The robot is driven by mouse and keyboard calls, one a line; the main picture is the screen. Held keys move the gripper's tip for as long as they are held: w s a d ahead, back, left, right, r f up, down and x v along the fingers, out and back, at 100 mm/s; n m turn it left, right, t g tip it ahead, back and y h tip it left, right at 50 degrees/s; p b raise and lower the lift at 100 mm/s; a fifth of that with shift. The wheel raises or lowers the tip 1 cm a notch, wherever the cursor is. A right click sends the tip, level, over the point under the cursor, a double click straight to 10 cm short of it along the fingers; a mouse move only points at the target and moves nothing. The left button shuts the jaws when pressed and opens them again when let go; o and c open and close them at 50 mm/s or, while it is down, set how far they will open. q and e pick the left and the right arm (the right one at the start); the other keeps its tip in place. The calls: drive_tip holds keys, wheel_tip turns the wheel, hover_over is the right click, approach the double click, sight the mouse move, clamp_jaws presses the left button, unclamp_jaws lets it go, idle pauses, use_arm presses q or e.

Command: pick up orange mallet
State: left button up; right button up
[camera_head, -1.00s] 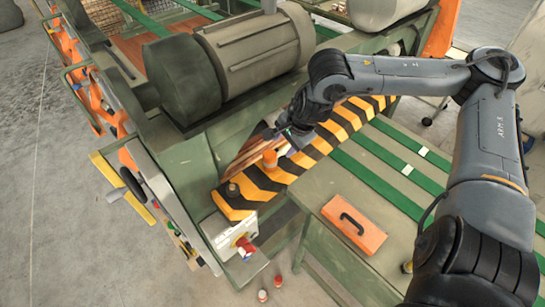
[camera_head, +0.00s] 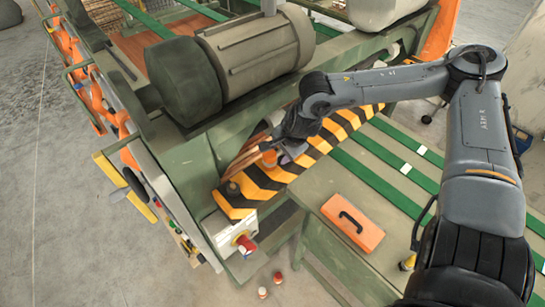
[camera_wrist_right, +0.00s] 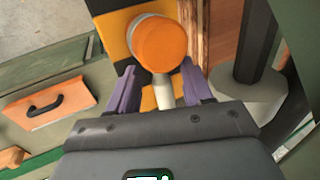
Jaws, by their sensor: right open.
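The orange mallet (camera_wrist_right: 160,44) shows in the right wrist view, with a round orange head and a pale handle (camera_wrist_right: 164,92) running towards the gripper. In the head view the mallet (camera_head: 269,157) is on the black-and-orange striped ledge, partly hidden by my wrist. My right gripper (camera_wrist_right: 161,88) is open, with one purple finger on each side of the pale handle. I cannot tell whether either finger touches it. In the head view the right gripper (camera_head: 279,148) is at the mallet, its fingertips hard to make out. My left gripper is not in view.
The striped ledge (camera_head: 236,200) runs along the green machine, with a large motor (camera_head: 258,50) above it. An orange box with a black handle (camera_head: 352,222) lies on the green-striped table (camera_head: 330,178). A panel with a red knob (camera_head: 243,243) is at the ledge's near end.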

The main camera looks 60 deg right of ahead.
drive_tip(key=shift+f, duration=0.15)
clamp_jaws()
drive_tip(key=shift+w, duration=0.1)
idle(0.5)
drive_tip(key=shift+r, duration=0.8)
wheel_tip(320, 180, up, 26)
drive_tip(key=b, duration=0.4)
drive_tip(key=shift+r, duration=0.25)
